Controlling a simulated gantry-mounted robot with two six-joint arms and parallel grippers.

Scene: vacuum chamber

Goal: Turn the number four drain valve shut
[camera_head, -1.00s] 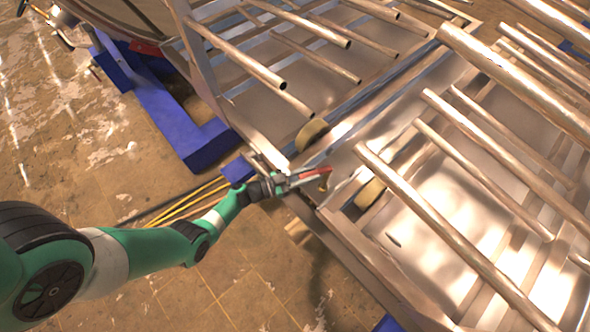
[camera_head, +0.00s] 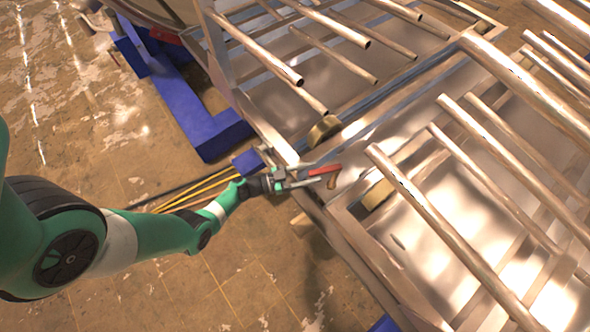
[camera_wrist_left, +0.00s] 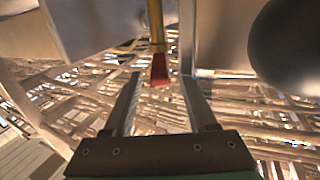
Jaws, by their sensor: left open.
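A small valve with a red handle (camera_head: 324,170) and a brass-coloured stem (camera_head: 333,181) sits at the near edge of the metal frame. No number on it is readable. My left gripper (camera_head: 303,180) is at the red handle, reaching in from the left. In the left wrist view, the red tip (camera_wrist_left: 160,72) on a brass-coloured rod (camera_wrist_left: 156,30) shows between the two open fingers of my left gripper (camera_wrist_left: 159,84). There seems to be a gap on both sides of it; I cannot tell whether a finger touches it. My right gripper is not in view.
Metal rails (camera_head: 455,235) and tubes fill the right side. A tan roller (camera_head: 324,130) is just above the valve. A blue support (camera_head: 205,130) stands at the left, with yellow and dark lines (camera_head: 200,190) on the floor. Open floor lies below my left arm.

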